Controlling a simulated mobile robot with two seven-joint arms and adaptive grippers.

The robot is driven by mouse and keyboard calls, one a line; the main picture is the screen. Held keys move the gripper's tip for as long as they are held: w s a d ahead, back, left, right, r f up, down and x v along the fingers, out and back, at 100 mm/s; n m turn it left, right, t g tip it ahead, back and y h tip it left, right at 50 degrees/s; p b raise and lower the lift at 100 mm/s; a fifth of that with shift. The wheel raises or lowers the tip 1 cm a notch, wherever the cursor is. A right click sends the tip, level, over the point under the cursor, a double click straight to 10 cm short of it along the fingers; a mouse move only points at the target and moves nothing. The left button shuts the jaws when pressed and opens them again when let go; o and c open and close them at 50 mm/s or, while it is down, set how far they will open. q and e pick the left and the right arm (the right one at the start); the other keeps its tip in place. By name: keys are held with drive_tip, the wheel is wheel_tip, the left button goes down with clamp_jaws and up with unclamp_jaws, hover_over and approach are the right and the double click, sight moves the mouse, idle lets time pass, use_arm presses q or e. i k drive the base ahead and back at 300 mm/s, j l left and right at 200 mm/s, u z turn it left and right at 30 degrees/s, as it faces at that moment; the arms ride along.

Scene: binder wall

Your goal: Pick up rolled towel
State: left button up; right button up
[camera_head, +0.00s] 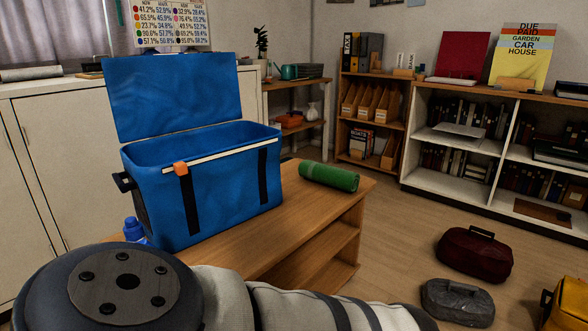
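A green roll (329,177), which looks like the rolled towel, lies on its side on the wooden table (285,232). It is near the table's far right part, to the right of the blue cooler box (225,185), with a small gap between them. Nothing is touching the roll from above. One of my arms crosses the bottom of the view, in front of the table's near part. Neither of my grippers shows, so I cannot see their fingers or what they hold.
The cooler's lid (172,93) stands open. A blue bottle (134,229) is beside the cooler at left. A dark red bag (474,254), a grey bag (457,302) and a yellow bag (567,305) lie on the floor.

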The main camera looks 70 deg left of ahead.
sight(332, 175)
drive_tip(key=i+j+u, duration=0.2)
drive_tip(key=i+u, duration=0.8)
drive_tip(key=i, duration=0.15)
drive_tip(key=i+l+u, duration=0.35)
drive_tip(key=i+u, duration=0.15)
drive_tip(key=i+j+u, duration=0.1)
drive_tip(key=i+u, duration=0.6)
drive_tip(key=u, duration=0.25)
drive_tip(key=i+l+u, duration=0.25)
drive_tip(key=u, duration=0.2)
drive_tip(key=i+l+u, duration=0.45)
drive_tip(key=k+j, duration=0.05)
drive_tip(key=j, duration=0.05)
